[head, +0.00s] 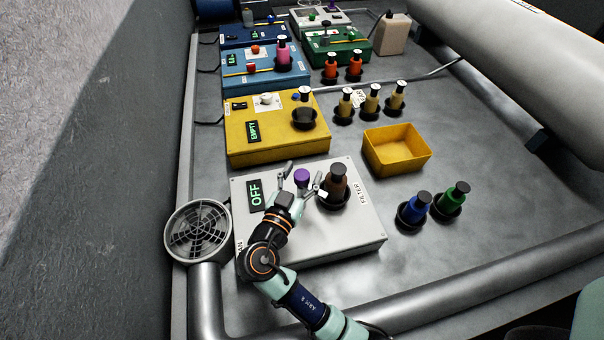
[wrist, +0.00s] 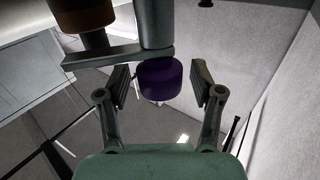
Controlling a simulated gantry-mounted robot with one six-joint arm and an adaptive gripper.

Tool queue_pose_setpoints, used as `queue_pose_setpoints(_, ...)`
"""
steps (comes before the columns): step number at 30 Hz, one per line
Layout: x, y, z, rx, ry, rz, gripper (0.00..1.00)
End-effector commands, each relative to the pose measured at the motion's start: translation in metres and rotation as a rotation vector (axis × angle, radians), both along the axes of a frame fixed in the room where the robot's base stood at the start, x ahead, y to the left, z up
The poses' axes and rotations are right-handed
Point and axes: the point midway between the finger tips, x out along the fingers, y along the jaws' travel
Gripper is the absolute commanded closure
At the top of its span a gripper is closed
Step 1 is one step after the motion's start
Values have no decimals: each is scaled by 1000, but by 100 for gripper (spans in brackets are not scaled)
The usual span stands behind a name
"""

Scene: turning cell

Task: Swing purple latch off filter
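The purple latch knob (head: 302,177) stands on the light grey box (head: 350,232), left of the brown filter bottle (head: 336,185). The bottle is upright in a black round holder near the FILTER label. My gripper (head: 301,180) is open, with one finger on each side of the knob. In the wrist view the purple knob (wrist: 160,82) sits between the open fingers of my gripper (wrist: 160,86), with visible gaps on both sides. A grey bar (wrist: 110,56) runs from above the knob toward the brown bottle (wrist: 78,16). I cannot tell whether it touches the bottle.
The box display (head: 255,193) reads OFF. A round fan (head: 198,231) is at its left. Blue (head: 414,207) and green (head: 452,200) bottles stand at the right. A yellow tray (head: 396,150) and a yellow EMPTY box (head: 280,140) lie behind.

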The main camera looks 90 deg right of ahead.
Motion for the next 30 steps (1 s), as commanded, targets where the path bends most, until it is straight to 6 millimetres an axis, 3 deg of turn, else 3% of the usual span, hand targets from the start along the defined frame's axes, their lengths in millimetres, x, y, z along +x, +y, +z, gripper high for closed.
queue_pose_setpoints(5, 2, 2, 0, 0, 1, 1, 34)
queue_pose_setpoints(8, 8, 14, 0, 0, 1, 4, 34)
queue_pose_setpoints(15, 34, 67, 0, 0, 0, 8, 34)
queue_pose_setpoints(21, 49, 100, 0, 0, 0, 3, 34)
queue_pose_setpoints(30, 52, 109, 0, 0, 0, 0, 34)
